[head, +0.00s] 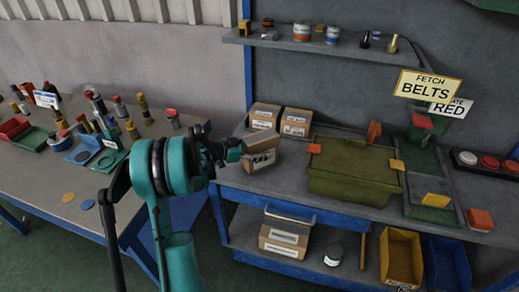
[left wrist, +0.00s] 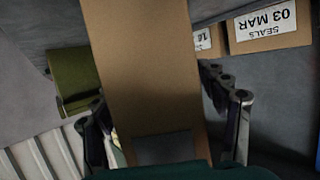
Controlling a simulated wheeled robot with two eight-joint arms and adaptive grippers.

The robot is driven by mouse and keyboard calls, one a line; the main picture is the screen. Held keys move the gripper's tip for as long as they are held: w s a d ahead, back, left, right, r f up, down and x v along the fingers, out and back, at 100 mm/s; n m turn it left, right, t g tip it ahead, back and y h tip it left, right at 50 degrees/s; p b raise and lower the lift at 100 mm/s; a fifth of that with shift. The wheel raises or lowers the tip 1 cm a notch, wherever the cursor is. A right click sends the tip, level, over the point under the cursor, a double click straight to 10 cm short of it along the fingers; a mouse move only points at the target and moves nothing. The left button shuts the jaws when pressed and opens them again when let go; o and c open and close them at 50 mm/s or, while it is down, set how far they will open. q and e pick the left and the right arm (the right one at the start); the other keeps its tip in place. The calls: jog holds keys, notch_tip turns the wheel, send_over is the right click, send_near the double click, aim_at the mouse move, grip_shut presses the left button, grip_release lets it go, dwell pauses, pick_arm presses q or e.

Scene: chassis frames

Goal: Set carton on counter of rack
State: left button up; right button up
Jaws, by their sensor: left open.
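A brown carton (head: 262,158) with a white label stands on the grey counter (head: 285,180) of the rack, near its left end. My left gripper (head: 234,151) is at the carton's left side. In the left wrist view the carton (left wrist: 145,70) runs up the middle, between the fingers of the gripper (left wrist: 166,120), which is open. Whether the fingers touch the carton cannot be told. My right gripper is not in view.
Two labelled cartons (head: 264,116) (head: 296,121) stand behind at the counter's back left. An olive bin (head: 350,185) stands close on the right. A cluttered table (head: 80,190) lies left.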

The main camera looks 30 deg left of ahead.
aim_at(245, 149)
pick_arm(q)
jog(key=p+v, duration=0.2)
jog(key=v, duration=0.9)
jog(key=shift+s+a+r+p, duration=0.15)
jog(key=shift+s+r+p, duration=0.05)
jog(key=shift+p, duration=0.2)
jog(key=shift+s+a, duration=0.1)
jog(key=shift+s, duration=0.1)
jog(key=shift+s, duration=0.1)
